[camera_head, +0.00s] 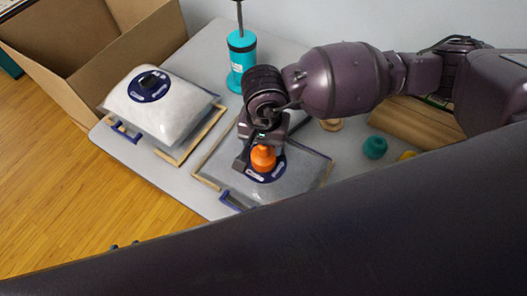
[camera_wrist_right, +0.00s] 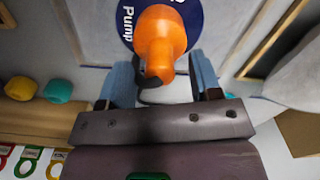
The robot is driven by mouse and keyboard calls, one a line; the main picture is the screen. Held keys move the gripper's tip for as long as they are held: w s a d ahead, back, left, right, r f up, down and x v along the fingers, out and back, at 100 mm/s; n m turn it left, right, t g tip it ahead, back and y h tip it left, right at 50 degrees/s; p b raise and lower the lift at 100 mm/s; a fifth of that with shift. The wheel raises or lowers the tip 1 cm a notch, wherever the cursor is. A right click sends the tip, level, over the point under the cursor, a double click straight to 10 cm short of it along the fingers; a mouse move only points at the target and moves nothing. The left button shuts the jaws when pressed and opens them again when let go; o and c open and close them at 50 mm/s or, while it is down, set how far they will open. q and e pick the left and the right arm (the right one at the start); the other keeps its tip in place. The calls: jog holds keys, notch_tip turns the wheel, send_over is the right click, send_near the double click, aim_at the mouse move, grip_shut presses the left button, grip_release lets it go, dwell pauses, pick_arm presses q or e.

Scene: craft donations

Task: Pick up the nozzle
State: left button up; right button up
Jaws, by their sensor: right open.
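The orange nozzle (camera_head: 263,158) stands on the dark blue round label of the flat grey bag (camera_head: 310,168) on the table. In the right wrist view the nozzle (camera_wrist_right: 160,38) rises beside the word "Pump" on the label, with a dark spot at its near end. My right gripper (camera_head: 260,150) is open, with its fingers on either side of the nozzle. In the wrist view the nozzle's near end lies between the blue-grey finger pads of the gripper (camera_wrist_right: 163,78); contact cannot be told. My left gripper is out of view.
A puffed white bag (camera_head: 180,108) lies left on the table. A turquoise pump (camera_head: 242,65) stands behind. An open cardboard box (camera_head: 95,75) is at the far left. A teal cap (camera_head: 375,147), a yellow piece (camera_head: 407,155) and a wooden piece (camera_head: 331,125) sit to the right.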

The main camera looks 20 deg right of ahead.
jog(key=shift+f, duration=0.5)
jog(key=c, duration=1)
